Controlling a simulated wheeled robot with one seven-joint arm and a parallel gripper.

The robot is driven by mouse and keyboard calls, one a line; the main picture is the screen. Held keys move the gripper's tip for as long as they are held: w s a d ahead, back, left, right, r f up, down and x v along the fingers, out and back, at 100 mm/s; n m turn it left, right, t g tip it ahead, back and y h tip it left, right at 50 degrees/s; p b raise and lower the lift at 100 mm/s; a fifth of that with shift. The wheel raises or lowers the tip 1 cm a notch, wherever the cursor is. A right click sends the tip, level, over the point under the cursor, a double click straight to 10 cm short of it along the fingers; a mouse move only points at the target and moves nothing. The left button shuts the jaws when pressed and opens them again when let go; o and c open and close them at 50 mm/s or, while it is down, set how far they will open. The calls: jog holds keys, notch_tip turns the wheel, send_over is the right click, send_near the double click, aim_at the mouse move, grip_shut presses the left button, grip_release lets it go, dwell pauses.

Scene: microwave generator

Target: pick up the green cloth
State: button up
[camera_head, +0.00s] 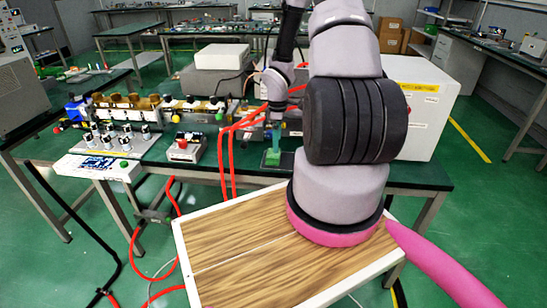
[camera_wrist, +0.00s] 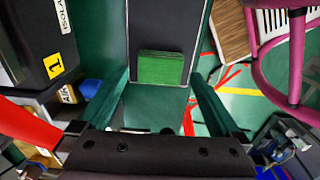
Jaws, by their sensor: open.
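The green cloth (camera_wrist: 160,67) shows in the wrist view as a small, flat, folded rectangle near the edge of a dark surface. My gripper (camera_wrist: 160,88) is open, with one teal finger on each side of the cloth in the wrist view and nothing held. In the head view my gripper (camera_head: 276,135) points down just above the cloth, partly hidden by my arm. I cannot tell the exact gap between the fingertips and the cloth.
A white box-shaped instrument (camera_head: 425,105) stands right of the cloth, partly behind my arm. Red hoses (camera_head: 229,150) run over the table edge left of my gripper. A small device with a red knob (camera_head: 186,147) and a brass-coloured assembly (camera_head: 130,103) stand further left.

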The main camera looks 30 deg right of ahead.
jog(key=f, duration=0.4)
jog(key=shift+w+a, duration=0.1)
jog(key=shift+a, duration=0.2)
jog(key=shift+f, duration=0.45)
jog(key=c, duration=1.1)
notch_tip(320, 180, up, 10)
jog(key=w+a+r+m, duration=0.1)
jog(key=a+m, duration=0.2)
jog(key=w+a+r+m, duration=0.2)
jog(key=a+m, duration=0.2)
jog(key=w+a+r+m, duration=0.1)
jog(key=a+m, duration=0.2)
jog(key=m, duration=0.1)
jog(key=shift+w+a+r, duration=0.15)
jog(key=shift+w+a, duration=0.05)
jog(key=shift+w, duration=0.15)
